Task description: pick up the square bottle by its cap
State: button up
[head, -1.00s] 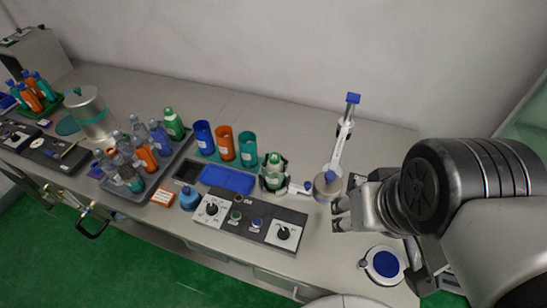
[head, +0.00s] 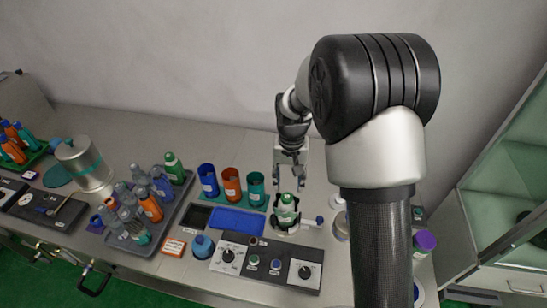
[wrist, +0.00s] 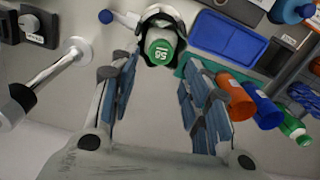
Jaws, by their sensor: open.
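My gripper (head: 289,182) points down just above and behind this bottle. In the wrist view my gripper (wrist: 158,75) is open and empty, and the cap lies just beyond the fingertips, roughly between them. I see no contact.
Blue, orange and teal cups (head: 231,186) stand left of the holder. The control panel (head: 265,264) is in front.

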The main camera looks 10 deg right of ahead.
aim_at(287, 196)
jog(key=shift+w+a+f, duration=0.1)
jog(key=shift+w+f, duration=0.1)
jog(key=shift+f, duration=0.45)
jog(key=shift+s+f+b, duration=0.1)
jog(key=shift+f+b, duration=0.4)
jog(key=shift+b, duration=0.05)
notch_tip(287, 196, down, 8)
jog(key=b, duration=0.5)
jog(key=shift+r, duration=0.15)
jog(key=shift+c, duration=0.5)
jog(key=c, duration=0.6)
jog(key=shift+r, duration=0.15)
